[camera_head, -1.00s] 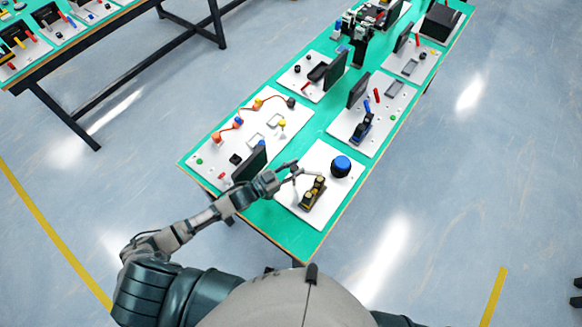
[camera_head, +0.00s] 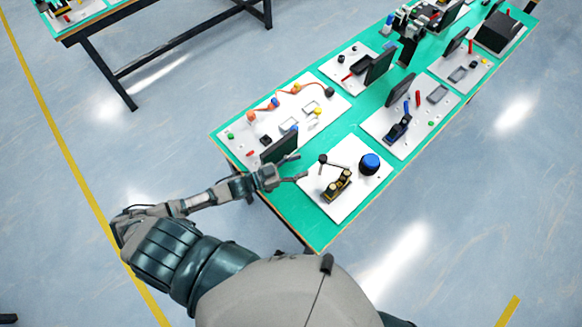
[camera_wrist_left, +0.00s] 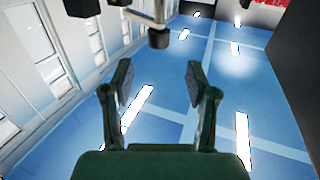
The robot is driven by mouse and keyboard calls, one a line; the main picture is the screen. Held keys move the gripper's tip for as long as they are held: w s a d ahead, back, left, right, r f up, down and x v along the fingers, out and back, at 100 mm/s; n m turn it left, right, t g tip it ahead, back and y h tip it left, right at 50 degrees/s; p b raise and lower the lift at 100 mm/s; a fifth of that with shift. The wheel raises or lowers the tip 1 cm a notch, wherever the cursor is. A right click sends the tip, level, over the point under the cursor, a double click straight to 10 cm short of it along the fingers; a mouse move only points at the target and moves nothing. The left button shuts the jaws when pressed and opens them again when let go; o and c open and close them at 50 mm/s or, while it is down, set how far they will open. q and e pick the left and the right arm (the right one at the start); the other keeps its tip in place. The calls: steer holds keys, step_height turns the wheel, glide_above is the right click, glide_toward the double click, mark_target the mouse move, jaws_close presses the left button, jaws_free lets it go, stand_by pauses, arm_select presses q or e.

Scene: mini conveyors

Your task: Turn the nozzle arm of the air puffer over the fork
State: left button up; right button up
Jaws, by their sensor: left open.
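A white board (camera_head: 316,192) at the near end of the green table carries a blue round dome (camera_head: 370,163) and a black-and-yellow device (camera_head: 337,186). A thin grey arm with a black knob (camera_head: 323,158) stands between them and my gripper; it looks like the nozzle arm. I cannot tell which part is the fork. My left gripper (camera_head: 301,167) is open and empty, just left of the knob and apart from it. In the left wrist view, a black cylinder (camera_wrist_left: 158,38) on a grey rod shows beyond and above the open fingers (camera_wrist_left: 158,82). My right gripper is out of view.
A dark upright panel (camera_head: 279,147) stands just behind my left gripper on the neighbouring white board (camera_head: 262,118). Another board with a blue-black device (camera_head: 398,129) lies behind the dome. Bare green table (camera_head: 322,237) shows at the near corner.

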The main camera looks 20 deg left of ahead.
arm_select(q)
steer(key=shift+v, duration=1.5)
